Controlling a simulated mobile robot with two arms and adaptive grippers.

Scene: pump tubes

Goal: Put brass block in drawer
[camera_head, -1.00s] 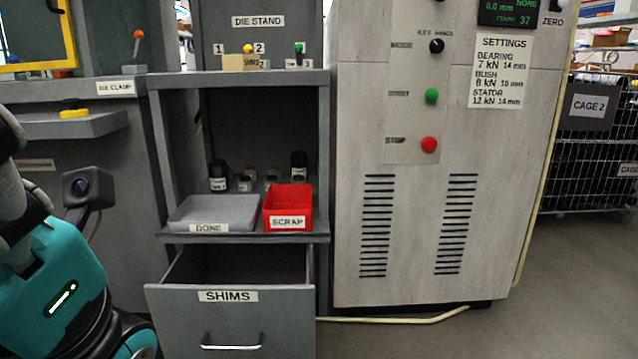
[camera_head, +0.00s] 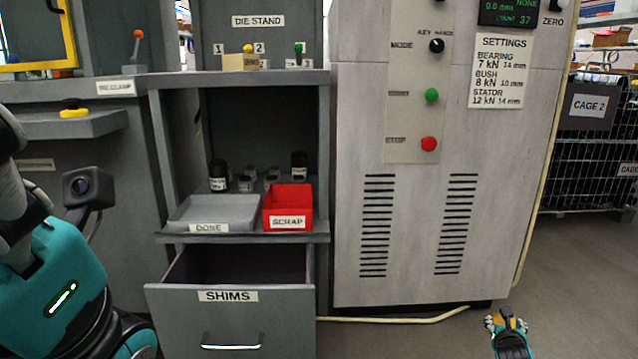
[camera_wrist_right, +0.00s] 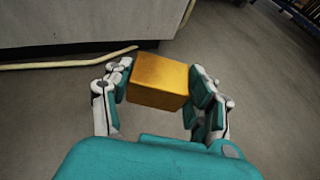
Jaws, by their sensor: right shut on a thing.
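A brass block (camera_wrist_right: 158,82) is held between the two fingers of my right gripper (camera_wrist_right: 160,90) in the right wrist view. Below it is grey floor. In the head view my right gripper (camera_head: 508,325) is at the bottom right, low over the floor, in front of the cabinet, with a bit of the block's yellowish colour showing. The drawer (camera_head: 230,318), labelled SHIMS, is pulled open at the lower left, and its dark inside shows behind the front panel. My right gripper is well to the right of the drawer. My left gripper is out of view; only my left arm shows.
A grey DONE tray (camera_head: 213,212) and red SCRAP bin (camera_head: 288,207) sit on the shelf above the drawer. A tall cabinet (camera_head: 440,240) stands right of it. A pale cable (camera_head: 400,320) lies on the floor. Floor at the right is clear.

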